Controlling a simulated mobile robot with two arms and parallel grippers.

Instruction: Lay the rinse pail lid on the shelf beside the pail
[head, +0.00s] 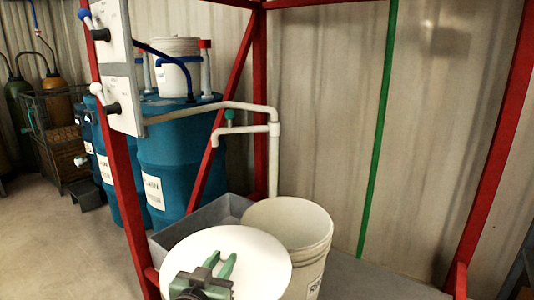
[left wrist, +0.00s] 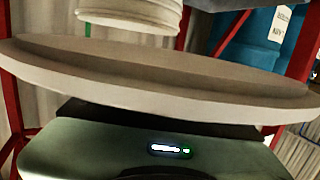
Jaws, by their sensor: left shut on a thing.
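The rinse pail lid (head: 262,258) is a white disc low in the middle of the head view. My left gripper (head: 222,264), green, lies over it and is shut on it. The lid also crosses the left wrist view as a broad pale disc with a rim (left wrist: 150,77). The open, off-white rinse pail (head: 318,245) stands behind and to the right of the lid, which covers part of its left side in the picture. The grey shelf (head: 372,281) shows to the right of the pail. My right gripper is out of view.
Red frame posts stand at left (head: 126,180) and right (head: 492,140). A grey basin (head: 205,215) lies behind the lid. A pale pipe (head: 274,165) comes down behind the pail. Blue drums (head: 175,165) stand at the back left. The visible shelf right of the pail is bare.

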